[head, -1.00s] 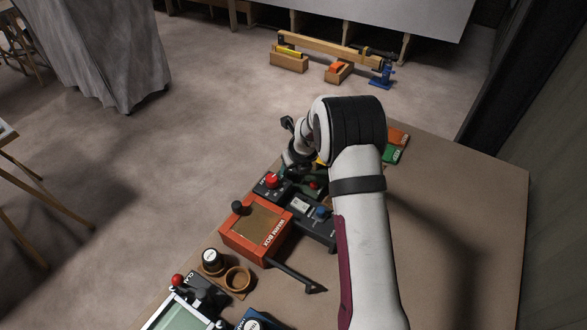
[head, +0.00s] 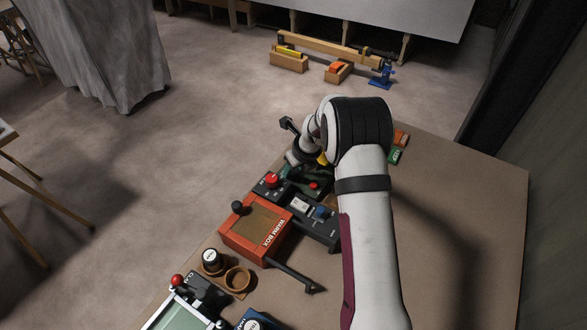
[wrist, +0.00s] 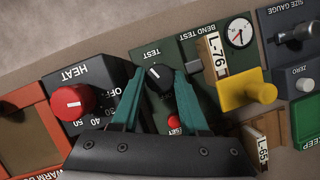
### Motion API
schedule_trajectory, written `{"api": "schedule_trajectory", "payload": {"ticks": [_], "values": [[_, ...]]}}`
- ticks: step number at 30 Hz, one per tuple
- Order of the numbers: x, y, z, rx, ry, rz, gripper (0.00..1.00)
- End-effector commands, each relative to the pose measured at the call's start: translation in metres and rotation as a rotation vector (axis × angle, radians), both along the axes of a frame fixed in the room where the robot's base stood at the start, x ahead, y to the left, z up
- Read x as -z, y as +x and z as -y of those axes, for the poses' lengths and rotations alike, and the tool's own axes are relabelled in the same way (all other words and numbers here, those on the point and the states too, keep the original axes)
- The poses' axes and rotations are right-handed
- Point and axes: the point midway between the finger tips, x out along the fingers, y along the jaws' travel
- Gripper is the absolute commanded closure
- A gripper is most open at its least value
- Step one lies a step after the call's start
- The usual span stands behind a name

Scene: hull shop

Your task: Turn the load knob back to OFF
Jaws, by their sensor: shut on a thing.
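In the wrist view, a black round knob (wrist: 157,74) with a white pointer mark sits on the dark green bend test panel (wrist: 187,60). Part of the knob's rim is hidden by the fingers. In the head view, my arm covers much of the panel and the knob cannot be made out.
A red button (wrist: 173,121) lies just below the knob, between the fingers. The HEAT box with its red knob (wrist: 72,102) stands left. The warm box (head: 255,228) is nearer.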

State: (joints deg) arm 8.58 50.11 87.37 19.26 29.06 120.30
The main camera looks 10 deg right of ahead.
Motion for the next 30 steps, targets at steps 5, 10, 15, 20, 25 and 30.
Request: {"api": "schedule_trajectory", "payload": {"ticks": [5,10,15,20,25,30], "values": [[-0.0002,0.0008,0.0015,-0.155,0.002,0.0,1.0],[-0.0001,0.0014,0.0024,-0.317,0.002,0.0,1.0],[0.0002,0.0019,0.0027,-0.48,0.002,-0.001,1.0],[0.0004,0.0027,0.0036,-0.632,0.002,-0.001,1.0],[0.0006,0.0035,0.0037,-0.794,0.002,-0.001,1.0],[0.0009,0.0044,0.0041,-0.956,0.0,-0.001,1.0]]}}
